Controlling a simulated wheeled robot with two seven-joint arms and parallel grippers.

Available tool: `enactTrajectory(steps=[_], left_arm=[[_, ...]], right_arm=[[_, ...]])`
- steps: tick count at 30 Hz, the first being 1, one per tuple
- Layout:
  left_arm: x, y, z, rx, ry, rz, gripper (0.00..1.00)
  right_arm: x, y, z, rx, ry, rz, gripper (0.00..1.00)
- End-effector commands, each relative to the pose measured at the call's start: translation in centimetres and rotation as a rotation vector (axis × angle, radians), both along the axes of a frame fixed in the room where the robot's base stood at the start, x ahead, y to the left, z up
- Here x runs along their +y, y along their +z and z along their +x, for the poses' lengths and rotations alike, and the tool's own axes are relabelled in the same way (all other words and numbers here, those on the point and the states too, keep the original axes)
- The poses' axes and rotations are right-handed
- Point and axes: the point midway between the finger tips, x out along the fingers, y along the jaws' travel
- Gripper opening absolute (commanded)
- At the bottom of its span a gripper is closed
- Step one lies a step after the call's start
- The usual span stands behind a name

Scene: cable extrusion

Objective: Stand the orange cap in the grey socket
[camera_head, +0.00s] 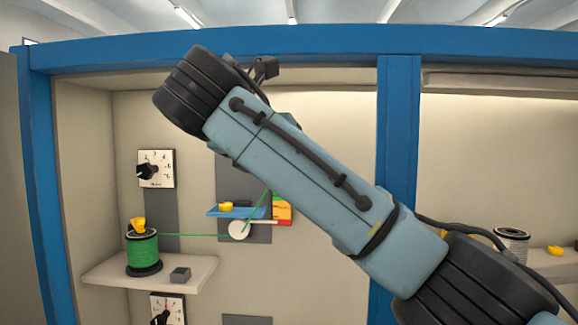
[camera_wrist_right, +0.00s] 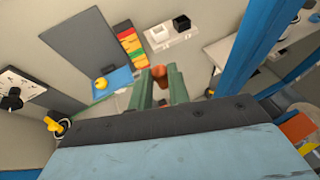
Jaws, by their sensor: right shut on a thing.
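The orange cap (camera_wrist_right: 160,73) shows in the right wrist view, between the two green-grey fingers of my right gripper (camera_wrist_right: 158,88). The gripper is shut on the cap and holds it in front of the back panel. In the head view, my right arm crosses the middle and the gripper and cap are hidden. A small grey block (camera_head: 180,274) sits on the left shelf in the head view. In the right wrist view, a dark square block (camera_wrist_right: 182,22) stands on a pale ledge. I cannot tell which of these is the grey socket. My left gripper is not in view.
A green spool (camera_head: 143,252) stands on the pale shelf (camera_head: 205,270), with a green line running to a white pulley (camera_head: 239,230). A blue tray (camera_head: 225,212) holds a yellow piece. Blue posts (camera_head: 400,130) frame the bay. Another spool (camera_head: 512,245) stands at right.

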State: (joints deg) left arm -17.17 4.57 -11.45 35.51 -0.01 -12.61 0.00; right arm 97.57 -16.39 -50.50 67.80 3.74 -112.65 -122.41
Motion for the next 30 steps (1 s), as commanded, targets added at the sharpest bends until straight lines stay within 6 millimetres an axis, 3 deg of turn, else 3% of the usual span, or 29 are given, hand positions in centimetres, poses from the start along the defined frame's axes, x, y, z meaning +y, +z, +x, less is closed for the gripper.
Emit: enactTrajectory(steps=[7, 21, 30], left_arm=[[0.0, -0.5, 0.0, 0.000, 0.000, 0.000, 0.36], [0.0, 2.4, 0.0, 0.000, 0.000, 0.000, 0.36], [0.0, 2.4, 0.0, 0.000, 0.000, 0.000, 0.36]], right_arm=[[0.5, 0.3, -1.4, 0.000, 0.001, -0.001, 0.00], [0.5, 3.0, -1.5, -0.001, 0.000, -0.001, 0.00], [0.5, 2.9, -1.5, 0.000, 0.000, -0.001, 0.00]])
